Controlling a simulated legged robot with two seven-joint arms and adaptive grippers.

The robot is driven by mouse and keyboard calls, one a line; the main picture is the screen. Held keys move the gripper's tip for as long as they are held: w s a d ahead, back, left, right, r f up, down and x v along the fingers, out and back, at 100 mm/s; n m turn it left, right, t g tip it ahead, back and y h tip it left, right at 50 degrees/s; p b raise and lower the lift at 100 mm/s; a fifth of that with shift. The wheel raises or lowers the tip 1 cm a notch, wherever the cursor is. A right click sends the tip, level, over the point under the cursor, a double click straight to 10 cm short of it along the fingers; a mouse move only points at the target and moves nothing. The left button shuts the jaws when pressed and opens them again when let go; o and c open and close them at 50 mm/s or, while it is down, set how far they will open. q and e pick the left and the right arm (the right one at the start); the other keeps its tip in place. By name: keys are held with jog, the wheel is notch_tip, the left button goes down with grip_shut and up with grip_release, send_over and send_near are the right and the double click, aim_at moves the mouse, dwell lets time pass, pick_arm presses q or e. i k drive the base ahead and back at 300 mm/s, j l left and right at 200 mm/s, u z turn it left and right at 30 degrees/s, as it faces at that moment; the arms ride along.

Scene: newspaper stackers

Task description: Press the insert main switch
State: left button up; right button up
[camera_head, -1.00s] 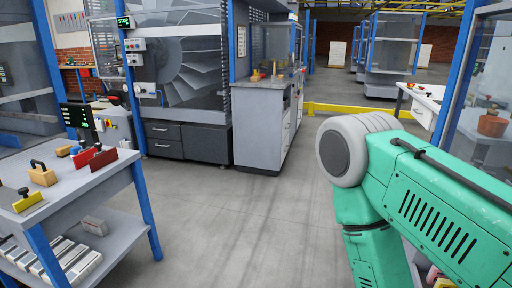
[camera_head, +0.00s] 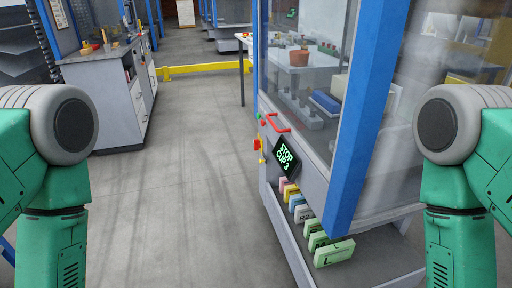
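A glass-walled stacker cabinet with blue posts (camera_head: 372,110) stands right of centre. On its left face is a small red and yellow switch (camera_head: 257,145). Just above it are tiny red and green buttons (camera_head: 261,119). A red handle (camera_head: 279,123) sits beside them. Which of these is the insert main switch is not labelled. My green arms show at the left and right edges, bent, both apart from the cabinet. Both grippers are outside the picture.
Several coloured, lettered blocks (camera_head: 316,240) line the cabinet's low grey ledge. A grey workbench (camera_head: 105,95) stands at the back left. A yellow floor barrier (camera_head: 205,68) crosses behind. The grey floor (camera_head: 185,190) between is clear.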

aim_at(257, 142)
jog(key=i+j, duration=0.15)
jog(key=j, duration=0.15)
jog(key=i+j, duration=0.15)
jog(key=j, duration=0.15)
jog(key=i+j, duration=0.1)
jog(key=j, duration=0.2)
jog(key=i+j+z, duration=0.1)
jog(key=i+j, duration=1.05)
jog(key=i+j+z, duration=0.15)
jog(key=i+j, duration=0.45)
jog(key=j, duration=0.15)
